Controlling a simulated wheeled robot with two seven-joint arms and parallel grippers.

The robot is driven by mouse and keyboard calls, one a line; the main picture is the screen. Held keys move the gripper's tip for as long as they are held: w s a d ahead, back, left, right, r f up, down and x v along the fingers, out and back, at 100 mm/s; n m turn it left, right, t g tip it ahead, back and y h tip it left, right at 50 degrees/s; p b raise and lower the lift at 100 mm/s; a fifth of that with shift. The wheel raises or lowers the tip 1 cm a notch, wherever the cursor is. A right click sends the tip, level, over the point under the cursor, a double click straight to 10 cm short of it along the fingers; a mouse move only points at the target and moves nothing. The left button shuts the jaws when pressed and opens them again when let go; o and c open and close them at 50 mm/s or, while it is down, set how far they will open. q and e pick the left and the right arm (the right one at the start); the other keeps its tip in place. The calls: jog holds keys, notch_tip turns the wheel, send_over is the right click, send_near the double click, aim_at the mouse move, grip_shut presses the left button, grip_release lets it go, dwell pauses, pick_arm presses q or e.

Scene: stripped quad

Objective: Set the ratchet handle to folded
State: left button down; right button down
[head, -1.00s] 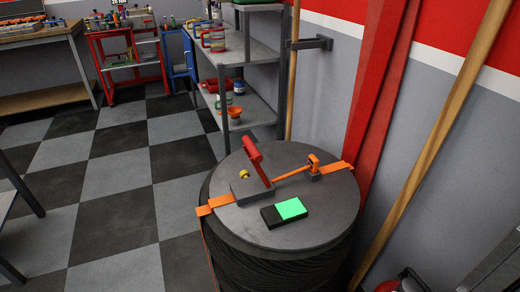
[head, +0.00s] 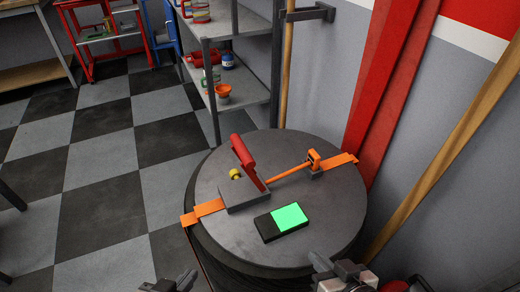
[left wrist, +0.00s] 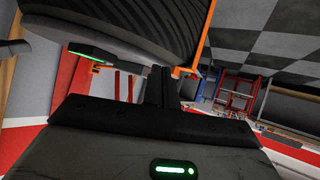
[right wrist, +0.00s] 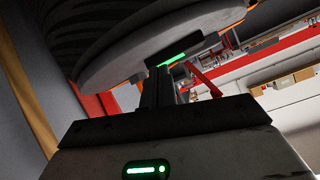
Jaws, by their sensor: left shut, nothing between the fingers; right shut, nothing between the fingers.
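The ratchet's red handle (head: 243,154) stands raised, leaning up and back from its grey base (head: 244,199) on the round grey drum top (head: 340,205). A yellow knob (head: 235,174) sits beside the base. Orange strap (head: 208,208) runs from the base over the left rim. The red handle also shows in the right wrist view (right wrist: 204,78). My left gripper (head: 169,283) is shut and empty at the bottom edge, in front of the drum. My right gripper (head: 323,263) is shut and empty by the drum's front right rim. Neither touches the ratchet.
A black box with a bright green panel (head: 288,217) lies on the drum top in front of the ratchet. An orange buckle (head: 314,160) stands behind right. A shelf (head: 240,100) is behind the drum; a wooden pole (head: 455,130) leans at right. Checkered floor lies left.

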aim_at(251, 166)
pick_arm(q)
jog(key=shift+w+d+b, duration=0.15)
jog(key=shift+w+b, duration=0.25)
jog(key=shift+b, duration=0.3)
pick_arm(e)
jog(key=w+a+r+m+t+y, duration=0.2)
jog(key=w+r+m+y, duration=0.3)
jog(key=w+r+m, duration=0.4)
jog(key=w+r, duration=0.4)
jog(key=shift+w+m+t+y, duration=0.15)
jog(key=shift+m+t+y, duration=0.15)
jog(key=shift+t+y, duration=0.1)
jog(key=shift+r, duration=0.1)
pick_arm(q)
jog(key=shift+s+f+p, duration=0.1)
jog(key=shift+s+p, duration=0.1)
jog(key=shift+p, duration=0.4)
pick_arm(e)
jog(key=w+a+f, duration=0.1)
jog(key=w+a, duration=0.5)
jog(key=a, duration=0.3)
jog(key=shift+w+a, duration=0.25)
jog(key=shift+f, duration=0.1)
